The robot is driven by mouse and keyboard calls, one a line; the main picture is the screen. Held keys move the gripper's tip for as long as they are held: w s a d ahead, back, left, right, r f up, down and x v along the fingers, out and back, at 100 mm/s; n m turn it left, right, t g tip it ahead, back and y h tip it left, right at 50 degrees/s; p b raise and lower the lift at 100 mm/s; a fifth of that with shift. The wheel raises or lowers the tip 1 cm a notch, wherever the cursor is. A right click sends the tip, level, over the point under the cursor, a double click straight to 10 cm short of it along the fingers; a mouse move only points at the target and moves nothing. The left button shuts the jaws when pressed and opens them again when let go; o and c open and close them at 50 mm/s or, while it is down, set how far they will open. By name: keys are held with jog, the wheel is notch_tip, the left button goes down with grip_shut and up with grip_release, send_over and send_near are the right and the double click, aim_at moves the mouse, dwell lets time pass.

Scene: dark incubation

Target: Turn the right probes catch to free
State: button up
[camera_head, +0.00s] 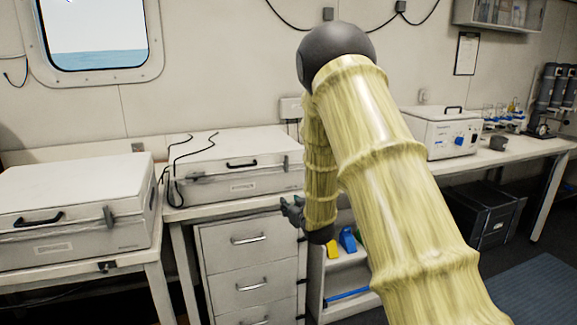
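Two closed white cases stand on benches at the left, a nearer one (70,244) and another one (270,181) to its right. Each has a black handle on its front, and grey strap-like fittings show at their fronts. I cannot tell which case is the probes case, and cannot make out a right catch or its setting. My gripper (287,212) is small and dark in the picture, just in front of and below the right case's front right corner. It seems empty, but its finger opening is unclear. My arm hides what lies behind it.
Black cables (178,160) lie over the right case. A drawer unit (246,262) stands below it, with open shelves to its right. A white instrument box (438,137) and small glassware are on the right bench, above a black box (484,213). Floor shows at lower right.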

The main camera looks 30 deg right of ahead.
jog(key=t, duration=0.2)
send_near(287, 160)
jog(key=shift+h, duration=0.4)
jog(key=p+x, duration=0.1)
jog(key=x, duration=0.7)
jog(key=shift+w+f, duration=0.2)
jog(key=shift+w, duration=0.1)
grip_shut()
